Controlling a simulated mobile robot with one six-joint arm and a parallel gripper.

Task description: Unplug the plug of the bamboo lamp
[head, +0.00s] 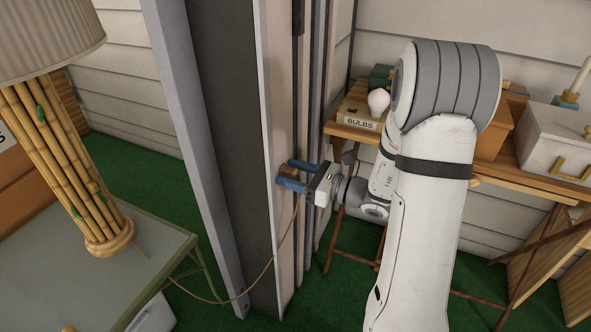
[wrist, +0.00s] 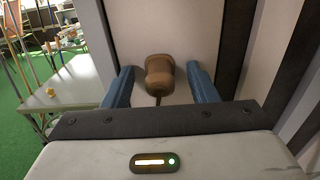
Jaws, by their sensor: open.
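The bamboo lamp (head: 70,160) stands on a green-grey table at the left in the head view, its pleated shade cut off at the top. Its brown cord (head: 243,292) runs off the table, sags, and rises to a post. The brown plug (wrist: 159,76) sits against the pale face of the post in the wrist view. My gripper (wrist: 160,85) is open, with one blue finger on each side of the plug and a visible gap at each side. In the head view, my gripper (head: 288,177) is at the post and its fingers partly hide the plug.
The tall post (head: 223,120) stands between the lamp's table (head: 150,270) and my arm. A wooden desk (head: 490,165) behind my arm holds a box marked BULBS (head: 360,120), a white bulb and a pale case (head: 570,140). Green carpet covers the floor.

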